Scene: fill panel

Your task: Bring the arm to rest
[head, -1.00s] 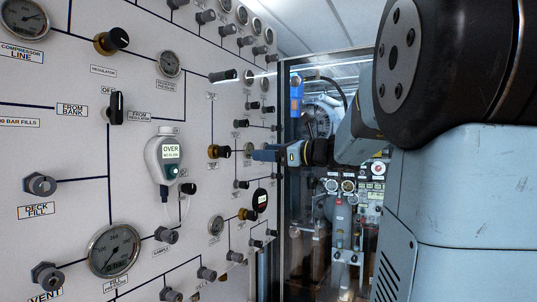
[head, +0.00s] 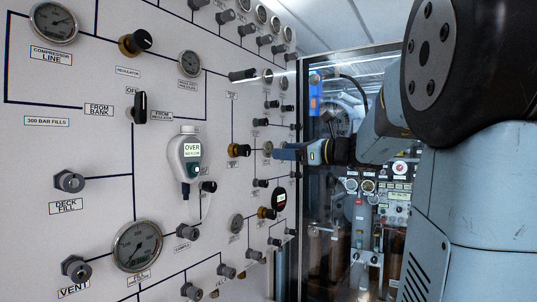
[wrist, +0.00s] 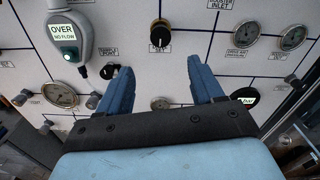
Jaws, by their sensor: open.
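My gripper (wrist: 163,88) is open and empty in the wrist view. Its two blue fingers stand apart in front of the white fill panel (wrist: 135,20). A black knob labelled SET (wrist: 160,33) shows beyond and between the fingertips. In the head view my gripper (head: 272,151) is at the end of my arm, at the right part of the panel, seen side-on. I cannot tell whether the fingertips touch the panel. My arm is bent, with a large dark joint at the upper right.
A grey handheld meter reading OVER (head: 187,157) hangs on the panel, with a tube below. Gauges (head: 138,246), knobs (head: 137,107) and fittings (head: 70,181) stick out from the panel. A glass-fronted cabinet (head: 340,240) stands beyond my arm, at the panel's right end.

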